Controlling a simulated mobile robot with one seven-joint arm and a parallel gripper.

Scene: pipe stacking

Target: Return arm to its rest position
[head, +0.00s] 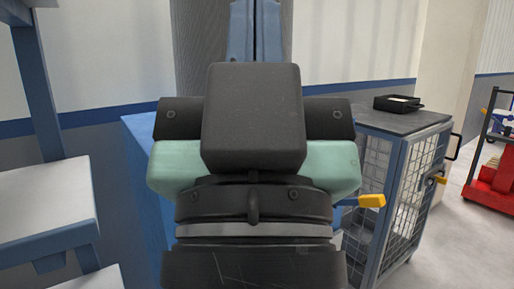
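My arm fills the middle of the head view, with dark housings and a teal-green section close to the camera. Nothing held is visible. No pipes can be made out.
A blue-framed wire cage cabinet (401,185) stands to the right, partly behind my arm, with a black tray (397,103) on top. A grey-and-blue shelf rack (40,203) is close at left. A red cart (491,185) stands far right. Floor at lower right is clear.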

